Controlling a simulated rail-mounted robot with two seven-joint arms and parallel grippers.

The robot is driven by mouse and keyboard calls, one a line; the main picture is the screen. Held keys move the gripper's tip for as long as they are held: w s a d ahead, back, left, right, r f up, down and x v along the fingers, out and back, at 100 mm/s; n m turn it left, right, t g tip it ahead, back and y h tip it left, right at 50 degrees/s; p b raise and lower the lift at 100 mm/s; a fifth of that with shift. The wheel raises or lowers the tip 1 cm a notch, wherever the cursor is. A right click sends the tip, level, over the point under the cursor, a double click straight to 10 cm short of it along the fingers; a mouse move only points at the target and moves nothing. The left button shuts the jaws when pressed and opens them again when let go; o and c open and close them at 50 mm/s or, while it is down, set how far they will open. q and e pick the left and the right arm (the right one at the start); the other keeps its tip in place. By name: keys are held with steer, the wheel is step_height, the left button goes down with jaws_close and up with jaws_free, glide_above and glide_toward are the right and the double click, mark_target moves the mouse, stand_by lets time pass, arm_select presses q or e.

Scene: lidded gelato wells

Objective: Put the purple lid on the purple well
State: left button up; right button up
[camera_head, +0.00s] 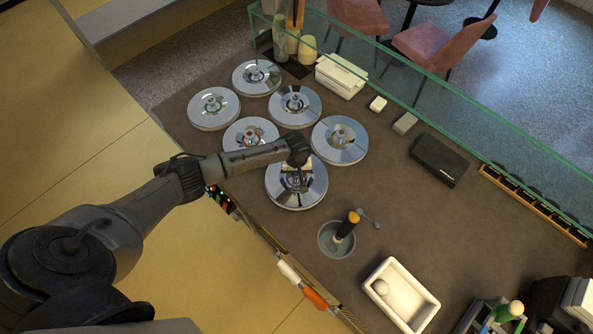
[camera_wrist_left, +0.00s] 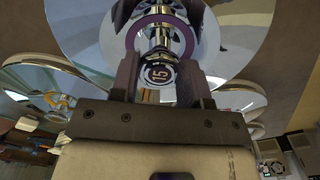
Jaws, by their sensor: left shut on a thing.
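My left gripper (camera_head: 297,180) is over a round mirror-like lid (camera_head: 309,196) at the front right of a cluster of lidded wells. A purple ring (camera_wrist_left: 184,30) runs around the knob on the lid's top. The lid looks about level and lies at or close above the counter; I cannot tell whether it is seated. The well under it is hidden, so its colour does not show. My right gripper is not in view.
Several other shiny lids (camera_head: 339,147) stand close behind and to the left. A round grey cup (camera_head: 332,251) with a dark-handled tool is to the front right, beyond it a white tray (camera_head: 422,313) with a ball. A glass screen (camera_head: 470,120) runs along the far edge.

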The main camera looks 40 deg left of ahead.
arm_select(q)
steer(key=shift+f+b, duration=0.3)
steer(key=shift+f, duration=0.4)
steer(key=o, duration=0.8)
steer(key=shift+o, duration=0.4)
steer(key=o, duration=0.5)
steer(key=shift+c, duration=0.2)
steer(key=shift+r, duration=0.1)
